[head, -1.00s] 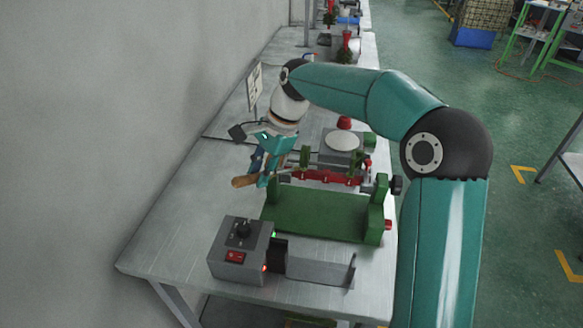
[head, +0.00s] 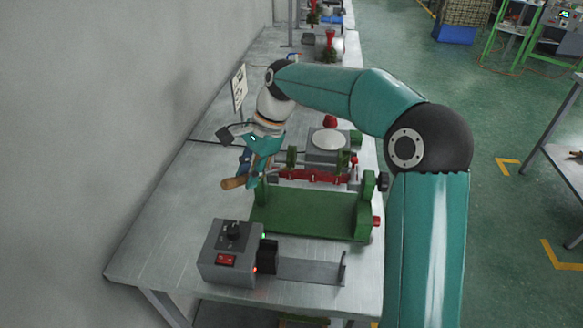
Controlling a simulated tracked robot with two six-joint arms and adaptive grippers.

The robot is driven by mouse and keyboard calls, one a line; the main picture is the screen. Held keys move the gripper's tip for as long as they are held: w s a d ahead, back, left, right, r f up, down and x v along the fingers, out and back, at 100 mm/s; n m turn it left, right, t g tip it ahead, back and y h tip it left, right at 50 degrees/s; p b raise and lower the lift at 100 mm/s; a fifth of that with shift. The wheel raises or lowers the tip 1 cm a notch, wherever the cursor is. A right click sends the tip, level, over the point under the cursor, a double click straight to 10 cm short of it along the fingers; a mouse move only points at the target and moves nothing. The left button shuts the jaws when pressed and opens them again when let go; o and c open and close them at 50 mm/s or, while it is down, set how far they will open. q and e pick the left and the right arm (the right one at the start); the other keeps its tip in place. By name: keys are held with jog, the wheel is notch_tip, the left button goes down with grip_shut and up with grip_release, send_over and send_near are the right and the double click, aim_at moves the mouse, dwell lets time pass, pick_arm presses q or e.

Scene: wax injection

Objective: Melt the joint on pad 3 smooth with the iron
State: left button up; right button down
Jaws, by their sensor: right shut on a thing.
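My right gripper (head: 258,172) is shut on the iron (head: 233,183), whose light-brown handle sticks out to the left of the fingers. The iron's tip is hidden or too small to make out. Just right of the gripper, a red bar (head: 315,176) with small pads along it lies across the green fixture (head: 305,212). I cannot tell which pad is pad 3, nor whether the iron touches a joint. My left gripper is not in view.
A grey control box (head: 231,252) with a red switch and a black knob stands at the front, with a metal stand (head: 312,271) beside it. Behind the fixture is a grey unit with a white round plate (head: 328,140). The table's left side (head: 165,225) is clear.

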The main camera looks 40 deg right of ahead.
aim_at(237, 178)
jog(key=shift+d+f, duration=0.1)
jog(key=shift+d, duration=0.3)
dwell(0.4)
jog(key=shift+p, duration=0.35)
dwell(1.0)
jog(key=shift+a+r+p, duration=0.45)
jog(key=shift+a+r, duration=0.1)
jog(key=shift+r, duration=0.05)
jog(key=shift+a+r+p, duration=0.85)
jog(key=shift+a+r, duration=0.25)
jog(key=shift+a, duration=0.25)
notch_tip(237, 178, up, 4)
jog(key=p, duration=0.4)
